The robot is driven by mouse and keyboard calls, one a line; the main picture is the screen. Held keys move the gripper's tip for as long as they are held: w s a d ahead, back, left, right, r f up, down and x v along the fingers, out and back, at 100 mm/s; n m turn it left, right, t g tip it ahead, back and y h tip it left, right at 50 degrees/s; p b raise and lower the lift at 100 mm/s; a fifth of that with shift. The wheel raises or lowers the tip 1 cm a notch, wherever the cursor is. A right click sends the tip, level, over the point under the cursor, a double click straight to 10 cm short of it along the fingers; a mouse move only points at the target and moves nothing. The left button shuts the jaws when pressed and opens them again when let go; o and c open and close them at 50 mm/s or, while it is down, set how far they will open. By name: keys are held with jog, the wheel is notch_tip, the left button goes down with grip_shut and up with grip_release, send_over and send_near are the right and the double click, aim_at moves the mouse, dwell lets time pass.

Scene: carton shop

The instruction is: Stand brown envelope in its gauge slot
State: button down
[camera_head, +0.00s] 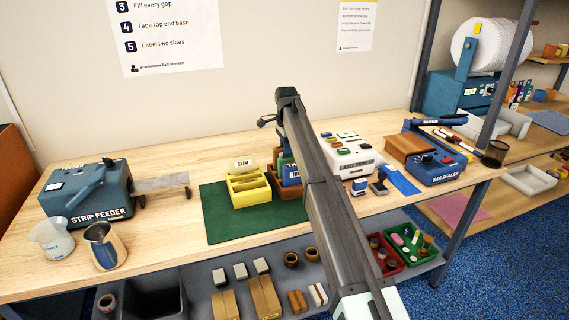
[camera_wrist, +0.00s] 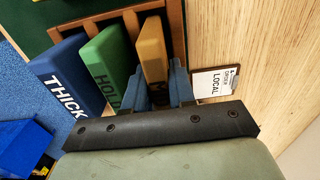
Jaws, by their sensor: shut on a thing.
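The brown envelope (camera_wrist: 152,47), a tan flat packet with a partly hidden dark letter, stands in the right slot of the brown wooden rack (camera_wrist: 176,25) in the wrist view. My gripper (camera_wrist: 168,88) is shut on its near end. A green packet (camera_wrist: 108,63) and a blue packet marked THICK (camera_wrist: 68,80) stand to its left in the same rack. In the head view my arm hides most of the rack (camera_head: 282,207) and my fingertips; the blue packet (camera_head: 290,173) shows in part. Whether the envelope touches the slot floor is hidden.
A yellow tray marked SLIM (camera_head: 247,198) stands on the green mat (camera_head: 222,228), left of the rack. A label printer (camera_head: 350,157) stands to the right.

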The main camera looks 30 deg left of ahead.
jog(key=shift+r, duration=1.75)
jog(key=shift+r, duration=0.1)
jog(key=shift+s+a+r, duration=0.2)
jog(key=shift+s+r, duration=0.05)
jog(key=shift+r, duration=0.05)
jog(key=s+a+r, duration=0.3)
jog(key=s+r, duration=0.2)
jog(key=r, duration=0.2)
jog(key=s+a+f, duration=0.5)
jog(key=s+f, duration=0.2)
jog(key=s, duration=0.1)
jog(key=shift+s+a, duration=0.2)
jog(key=shift+f, duration=2.3)
dwell(0.6)
jog(key=c, duration=0.9)
grip_release()
